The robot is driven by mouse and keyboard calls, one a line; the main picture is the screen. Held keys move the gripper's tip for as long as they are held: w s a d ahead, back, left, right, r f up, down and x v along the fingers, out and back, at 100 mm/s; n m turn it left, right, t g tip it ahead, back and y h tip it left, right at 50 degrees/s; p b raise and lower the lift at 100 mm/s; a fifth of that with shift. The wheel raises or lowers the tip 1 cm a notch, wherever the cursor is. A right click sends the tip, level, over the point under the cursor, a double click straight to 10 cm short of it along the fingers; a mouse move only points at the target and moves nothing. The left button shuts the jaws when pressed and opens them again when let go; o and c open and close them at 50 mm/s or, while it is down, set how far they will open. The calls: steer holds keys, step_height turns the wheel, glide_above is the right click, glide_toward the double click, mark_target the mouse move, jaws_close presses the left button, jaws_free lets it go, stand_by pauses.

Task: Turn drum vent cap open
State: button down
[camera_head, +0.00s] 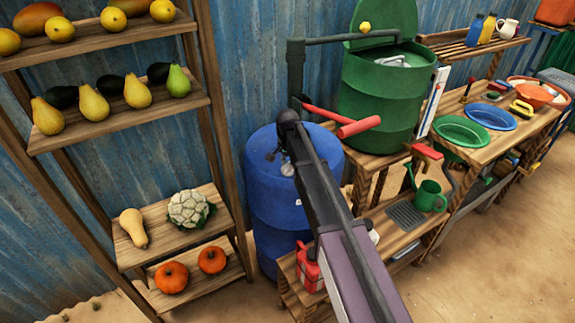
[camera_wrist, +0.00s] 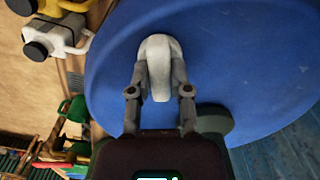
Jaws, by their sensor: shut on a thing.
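The blue drum (camera_head: 275,210) stands on the ground against the corrugated wall, left of the wooden bench. In the wrist view its blue top (camera_wrist: 235,60) fills most of the picture. A pale grey vent cap (camera_wrist: 157,62) sticks up from the drum top. My gripper (camera_wrist: 159,85) is shut on the vent cap, with one finger on each side of it. In the head view my gripper (camera_head: 287,168) is small at the drum top, and my arm hides part of the drum. A dark round part on the drum top lies partly behind my gripper in the wrist view.
A wooden shelf (camera_head: 120,60) with fruit and vegetables stands left of the drum. A green barrel (camera_head: 378,95) on the bench, a grey pipe (camera_head: 296,75) and a red-handled lever (camera_head: 358,127) are close on the right. A red can (camera_head: 309,268) stands low beside my arm.

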steer(key=n, duration=1.3)
steer(key=shift+s, duration=0.1)
stand_by(0.4)
steer(key=c, duration=0.6)
jaws_free()
steer(key=shift+o, duration=0.2)
